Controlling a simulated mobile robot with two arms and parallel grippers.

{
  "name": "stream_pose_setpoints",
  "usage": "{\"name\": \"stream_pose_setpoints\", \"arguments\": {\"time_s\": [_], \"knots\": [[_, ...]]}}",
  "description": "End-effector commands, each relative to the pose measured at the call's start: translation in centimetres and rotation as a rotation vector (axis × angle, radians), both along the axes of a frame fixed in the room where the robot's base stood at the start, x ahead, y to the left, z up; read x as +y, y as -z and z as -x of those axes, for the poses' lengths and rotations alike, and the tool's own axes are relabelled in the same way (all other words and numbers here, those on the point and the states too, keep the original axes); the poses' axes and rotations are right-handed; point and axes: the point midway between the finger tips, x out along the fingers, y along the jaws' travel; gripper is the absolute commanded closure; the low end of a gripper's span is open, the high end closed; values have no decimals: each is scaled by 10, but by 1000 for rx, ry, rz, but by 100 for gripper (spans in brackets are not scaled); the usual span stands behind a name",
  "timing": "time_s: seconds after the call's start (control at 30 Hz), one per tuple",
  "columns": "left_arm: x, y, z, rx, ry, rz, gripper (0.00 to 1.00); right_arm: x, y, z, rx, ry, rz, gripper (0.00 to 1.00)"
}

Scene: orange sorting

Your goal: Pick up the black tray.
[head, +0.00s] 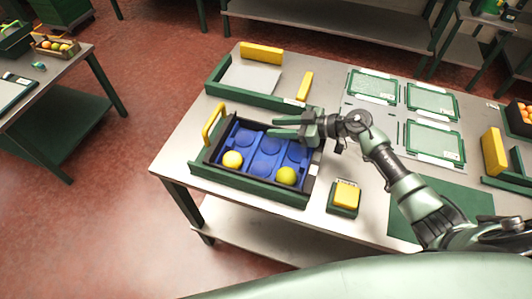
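The black tray (211,152) sits in a green holder (248,190) at the near left of the table. A blue insert (262,163) with round pockets fills it. A yellow fruit (232,159) lies in the front left pocket and a yellow-green fruit (286,176) in the front right one. A yellow handle (213,123) stands at the tray's left end. My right gripper (287,127) is over the tray's back right part, fingers pointing left and apart, with nothing seen between them. It hides part of the right end. My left gripper is not in view.
Behind the tray is a green-edged bay (252,78) with yellow blocks. A yellow-topped box (346,195) stands right of the tray. Several green-framed panels (433,138) lie at the back right. Another table (75,62) stands at the far left.

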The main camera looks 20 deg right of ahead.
Motion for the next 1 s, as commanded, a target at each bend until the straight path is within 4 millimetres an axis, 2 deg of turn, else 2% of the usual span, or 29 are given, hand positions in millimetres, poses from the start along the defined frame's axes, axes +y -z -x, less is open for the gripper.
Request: {"name": "stream_pose_setpoints", "arguments": {"time_s": [0.1, 0.33, 0.43, 0.47, 1.0], "knots": [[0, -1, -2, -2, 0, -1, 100, 7, 3, -5, -1, 0, 1, 68], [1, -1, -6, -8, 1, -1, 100, 8, 4, -5, -2, -1, 1, 68], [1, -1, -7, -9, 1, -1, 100, 8, 4, -5, -2, -1, 1, 95], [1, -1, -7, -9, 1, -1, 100, 8, 4, -5, -1, 0, 1, 100], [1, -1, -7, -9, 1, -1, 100, 7, 4, -5, -1, 0, 0, 100]]}}
